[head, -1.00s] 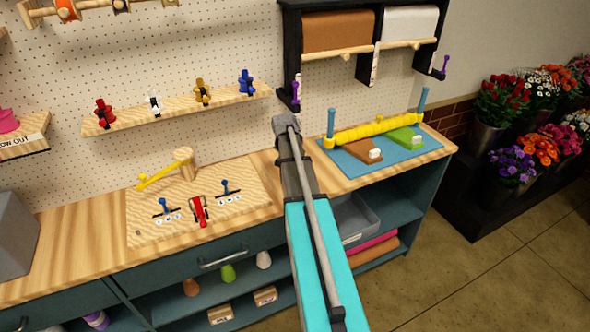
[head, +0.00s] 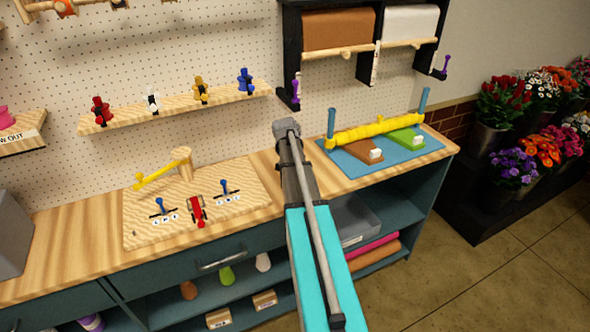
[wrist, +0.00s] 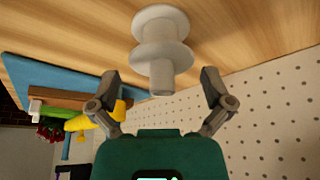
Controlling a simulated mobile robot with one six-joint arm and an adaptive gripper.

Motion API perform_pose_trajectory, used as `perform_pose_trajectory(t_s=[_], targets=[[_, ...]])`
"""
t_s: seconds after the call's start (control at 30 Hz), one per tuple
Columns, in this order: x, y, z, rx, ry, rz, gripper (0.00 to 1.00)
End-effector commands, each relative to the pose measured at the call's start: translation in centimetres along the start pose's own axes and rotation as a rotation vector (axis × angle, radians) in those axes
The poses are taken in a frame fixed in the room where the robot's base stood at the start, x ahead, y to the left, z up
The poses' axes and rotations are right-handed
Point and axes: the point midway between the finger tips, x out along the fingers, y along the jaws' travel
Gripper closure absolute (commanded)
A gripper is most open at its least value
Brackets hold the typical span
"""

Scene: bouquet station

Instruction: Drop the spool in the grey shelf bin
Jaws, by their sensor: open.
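A pale grey-white spool (wrist: 160,47) with round flanges shows at the top middle of the wrist view, against the wooden counter. My gripper (wrist: 160,76) is open, one finger on each side of the near end of the spool, with gaps on both sides. The fingers do not touch it. In the head view my arm covers that part of the counter, and I cannot make out the spool or the fingers there. The grey shelf bin (head: 372,232) sits on the shelf under the counter's right part, partly hidden by my arm.
A blue mat (head: 408,155) with a yellow roller (head: 372,130) lies right of my arm. A wooden board (head: 240,200) with small levers lies to the left. A narrow shelf (head: 135,118) with coloured reels and a pegboard stand behind. Folded cloths (head: 375,256) lie under the bin.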

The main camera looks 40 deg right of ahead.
Motion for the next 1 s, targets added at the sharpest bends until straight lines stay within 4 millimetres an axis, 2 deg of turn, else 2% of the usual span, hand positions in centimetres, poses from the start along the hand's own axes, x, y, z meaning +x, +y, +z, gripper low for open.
perform_pose_trajectory(t_s=[0.1,0.33,1.0], targets=[[1.4,-0.1,0.2,0.0,0.0,0.0,0.0],[2.6,-0.1,0.1,0.0,0.0,0.0,0.0],[2.7,-0.1,0.1,-0.001,0.0,0.0,0.0]])
